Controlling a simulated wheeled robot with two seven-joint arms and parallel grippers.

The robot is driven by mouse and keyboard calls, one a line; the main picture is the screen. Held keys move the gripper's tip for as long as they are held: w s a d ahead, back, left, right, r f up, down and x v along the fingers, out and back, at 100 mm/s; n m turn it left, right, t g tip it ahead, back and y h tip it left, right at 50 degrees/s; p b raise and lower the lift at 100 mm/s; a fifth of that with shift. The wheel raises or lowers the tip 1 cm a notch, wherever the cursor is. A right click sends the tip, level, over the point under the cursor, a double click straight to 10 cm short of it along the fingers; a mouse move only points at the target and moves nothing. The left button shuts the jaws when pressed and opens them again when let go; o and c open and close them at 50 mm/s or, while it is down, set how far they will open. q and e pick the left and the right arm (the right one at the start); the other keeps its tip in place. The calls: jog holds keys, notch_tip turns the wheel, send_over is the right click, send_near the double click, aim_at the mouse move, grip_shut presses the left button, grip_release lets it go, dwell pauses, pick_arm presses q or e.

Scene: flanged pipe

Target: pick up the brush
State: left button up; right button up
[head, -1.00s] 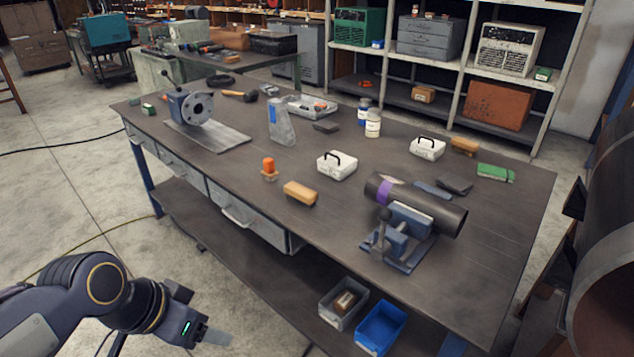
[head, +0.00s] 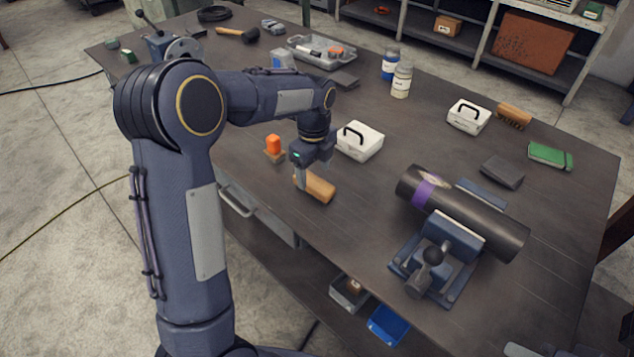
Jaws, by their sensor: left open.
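The brush (head: 319,187) is a tan, wooden-looking block lying on the workbench near its front edge. I cannot make out its bristles. My left gripper (head: 305,181) points down over the brush's left end, with its fingers open and very close to it. The gripper body hides part of that end, and I cannot tell whether the fingers touch the brush. My right gripper is not in view.
An orange-topped item (head: 273,147) stands just left of the gripper, and a white box (head: 359,141) stands close behind. A dark pipe (head: 490,228) sits in a blue vise to the right. Another brush-like block (head: 514,116) lies at the back right.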

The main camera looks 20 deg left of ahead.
aim_at(314, 181)
pick_arm(q)
notch_tip(314, 181, down, 5)
jog(key=shift+w, duration=0.1)
jog(key=c, duration=1.1)
jog(key=shift+r, duration=0.15)
jog(key=shift+r, duration=0.5)
jog(key=s+d+r, duration=0.2)
jog(key=s+r, duration=0.2)
jog(key=s+d+r+b, duration=0.1)
jog(key=s+d+r, duration=0.1)
jog(key=s+r, duration=0.2)
jog(key=s+d+r, duration=0.2)
jog(key=s+r, duration=0.1)
jog(key=s, duration=0.1)
jog(key=shift+s+d+r+b, duration=0.1)
jog(key=shift+s+r+b, duration=0.2)
jog(key=shift+r+b, duration=0.1)
